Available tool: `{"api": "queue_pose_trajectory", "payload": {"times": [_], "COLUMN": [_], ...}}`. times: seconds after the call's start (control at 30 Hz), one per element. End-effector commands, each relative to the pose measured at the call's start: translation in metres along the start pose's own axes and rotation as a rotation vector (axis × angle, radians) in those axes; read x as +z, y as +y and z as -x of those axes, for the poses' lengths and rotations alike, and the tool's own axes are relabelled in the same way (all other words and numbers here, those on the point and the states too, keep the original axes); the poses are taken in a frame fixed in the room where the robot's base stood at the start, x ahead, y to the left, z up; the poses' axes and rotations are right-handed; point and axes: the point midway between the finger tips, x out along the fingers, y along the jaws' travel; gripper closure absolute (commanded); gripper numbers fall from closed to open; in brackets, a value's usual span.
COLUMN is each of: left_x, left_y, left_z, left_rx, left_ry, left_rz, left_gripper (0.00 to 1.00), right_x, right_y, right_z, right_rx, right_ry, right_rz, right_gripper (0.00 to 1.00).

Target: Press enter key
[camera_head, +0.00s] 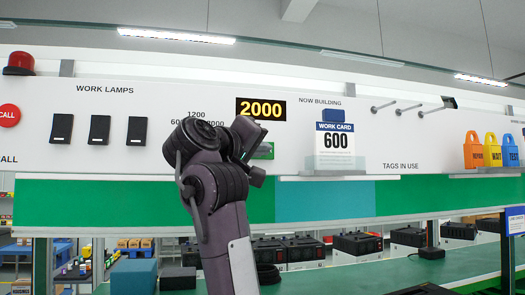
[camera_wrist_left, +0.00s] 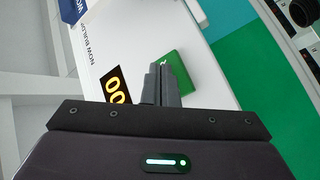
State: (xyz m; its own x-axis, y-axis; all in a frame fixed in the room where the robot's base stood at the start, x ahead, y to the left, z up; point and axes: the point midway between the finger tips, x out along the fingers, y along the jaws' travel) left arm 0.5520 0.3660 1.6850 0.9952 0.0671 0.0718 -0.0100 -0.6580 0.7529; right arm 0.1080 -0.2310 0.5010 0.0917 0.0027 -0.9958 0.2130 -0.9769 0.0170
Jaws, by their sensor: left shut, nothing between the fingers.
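A green key (camera_wrist_left: 178,70) with a pale mark on it sits on the white panel just past my left fingertips in the left wrist view; I take it for the enter key. In the head view the green key (camera_head: 264,151) shows partly, right of my left gripper (camera_head: 244,138) and below the yellow "2000" display (camera_head: 261,109). In the left wrist view my left gripper (camera_wrist_left: 160,70) is shut and empty, its tips overlapping the key's edge. I cannot tell whether they touch it. My right gripper is out of view.
My arm covers part of the "600, 1200, 2000" labels. A green bench (camera_head: 440,268) lies below.

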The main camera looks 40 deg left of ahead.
Motion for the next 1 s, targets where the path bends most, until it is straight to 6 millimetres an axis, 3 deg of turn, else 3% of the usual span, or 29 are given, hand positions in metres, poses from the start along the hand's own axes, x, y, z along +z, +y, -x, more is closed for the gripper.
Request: {"api": "queue_pose_trajectory", "payload": {"times": [1.0], "left_x": [-0.0039], "left_y": [-0.0039], "left_z": [-0.0059], "left_rx": [0.000], "left_ry": [-0.002], "left_rz": [0.000], "left_gripper": [1.00], "right_x": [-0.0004], "right_y": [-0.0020], "right_z": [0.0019], "right_rx": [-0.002], "right_ry": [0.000], "right_rz": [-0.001], "right_gripper": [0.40]}}
